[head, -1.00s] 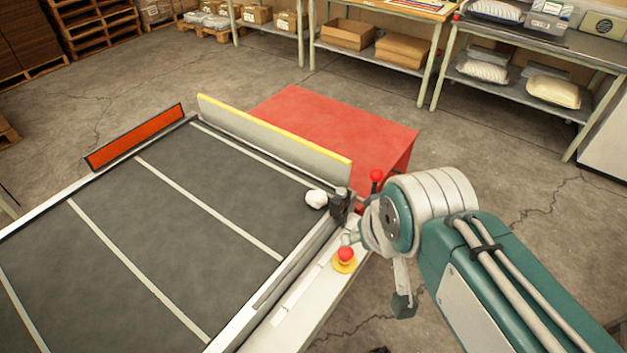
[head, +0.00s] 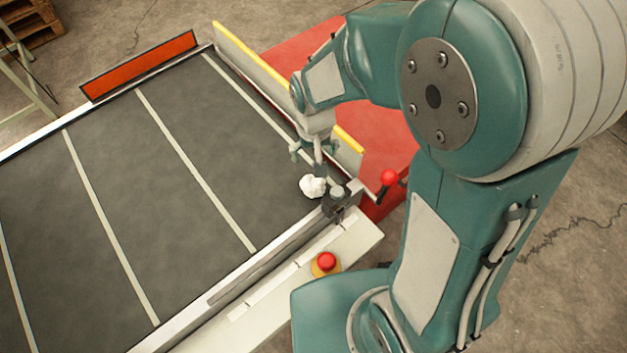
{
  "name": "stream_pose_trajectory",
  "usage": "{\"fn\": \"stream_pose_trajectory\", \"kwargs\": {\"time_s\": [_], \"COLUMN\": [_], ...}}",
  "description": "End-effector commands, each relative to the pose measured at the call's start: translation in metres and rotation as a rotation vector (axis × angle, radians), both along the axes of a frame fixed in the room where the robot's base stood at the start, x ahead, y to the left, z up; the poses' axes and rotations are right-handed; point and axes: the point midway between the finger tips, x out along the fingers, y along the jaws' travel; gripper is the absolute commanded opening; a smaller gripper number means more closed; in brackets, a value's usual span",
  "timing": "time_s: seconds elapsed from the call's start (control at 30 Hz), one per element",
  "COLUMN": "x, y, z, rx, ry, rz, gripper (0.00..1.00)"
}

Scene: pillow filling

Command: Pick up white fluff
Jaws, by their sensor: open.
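The white fluff (head: 312,187) is a small rounded clump on the dark conveyor belt (head: 130,190), near the belt's right corner and beside a dark post. My gripper (head: 316,168) points down close to the fluff, just above or behind it in the head view. It is open, with its fingers partly hard to make out against the belt. I cannot tell whether a finger touches the fluff.
A dark post (head: 336,199) on the belt's rail stands right beside the fluff. A grey barrier with a yellow top edge (head: 250,60) runs along the far side, before a red table (head: 385,155). A red lever knob (head: 389,177) and a red stop button (head: 326,261) are close by.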

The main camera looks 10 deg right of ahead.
Motion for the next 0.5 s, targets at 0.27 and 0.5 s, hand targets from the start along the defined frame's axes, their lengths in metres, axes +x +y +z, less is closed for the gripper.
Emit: {"fn": "stream_pose_trajectory", "kwargs": {"time_s": [0.27,0.5], "x": [0.001,0.001], "y": [0.002,0.001], "z": [-0.033,-0.065], "rx": [-0.003,-0.001], "ry": [0.025,0.021], "rz": [0.001,0.0], "gripper": [1.0,1.0]}}
